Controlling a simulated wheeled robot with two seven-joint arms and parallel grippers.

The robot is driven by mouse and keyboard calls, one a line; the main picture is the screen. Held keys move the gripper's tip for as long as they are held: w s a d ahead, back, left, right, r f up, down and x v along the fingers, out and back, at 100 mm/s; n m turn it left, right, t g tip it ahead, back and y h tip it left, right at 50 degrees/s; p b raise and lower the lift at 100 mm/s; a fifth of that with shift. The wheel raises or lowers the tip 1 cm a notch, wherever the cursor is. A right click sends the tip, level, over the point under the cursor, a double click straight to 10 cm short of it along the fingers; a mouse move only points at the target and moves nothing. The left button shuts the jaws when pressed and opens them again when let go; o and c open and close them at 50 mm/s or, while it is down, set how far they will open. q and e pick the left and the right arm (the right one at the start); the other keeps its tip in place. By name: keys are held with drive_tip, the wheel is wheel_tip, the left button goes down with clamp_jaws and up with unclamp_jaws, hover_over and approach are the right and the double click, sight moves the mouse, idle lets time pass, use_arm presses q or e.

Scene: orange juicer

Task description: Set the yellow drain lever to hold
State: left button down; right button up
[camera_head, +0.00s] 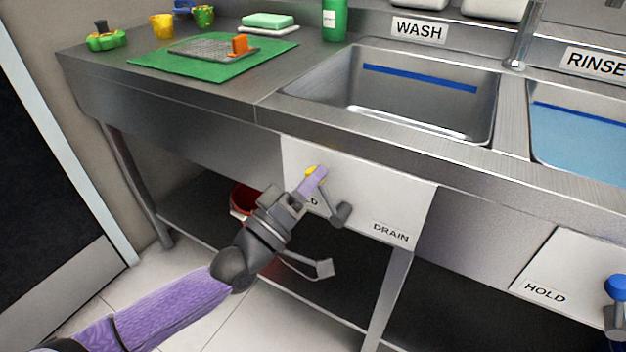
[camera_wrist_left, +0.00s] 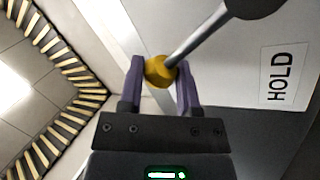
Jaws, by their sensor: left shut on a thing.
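The yellow drain lever knob (camera_head: 311,171) is at the end of a grey rod that pivots (camera_head: 341,213) on the white panel under the wash sink. The rod slants up and left from the pivot, to the side of the HOLD label, which my gripper partly covers in the head view. The DRAIN label (camera_head: 390,232) is lower right of the pivot. My left gripper (camera_head: 314,182) is shut on the knob, its purple fingers hiding much of it. In the left wrist view the knob (camera_wrist_left: 160,70) sits between the two fingers. My right gripper is not in view.
The wash sink (camera_head: 400,90) is above the panel and looks empty. The rinse sink (camera_head: 580,135) holds blue water. A blue lever (camera_head: 617,287) is at lower right. A red container (camera_head: 245,198) is beneath the counter. A green mat (camera_head: 150,65) lies on the counter.

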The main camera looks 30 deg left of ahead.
use_arm(q)
drive_tip(key=shift+f, duration=0.1)
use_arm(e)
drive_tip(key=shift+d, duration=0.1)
use_arm(q)
drive_tip(key=shift+c, duration=1.4)
unclamp_jaws()
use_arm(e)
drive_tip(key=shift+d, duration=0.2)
use_arm(q)
drive_tip(key=p+v, duration=0.2)
drive_tip(key=v, duration=0.8)
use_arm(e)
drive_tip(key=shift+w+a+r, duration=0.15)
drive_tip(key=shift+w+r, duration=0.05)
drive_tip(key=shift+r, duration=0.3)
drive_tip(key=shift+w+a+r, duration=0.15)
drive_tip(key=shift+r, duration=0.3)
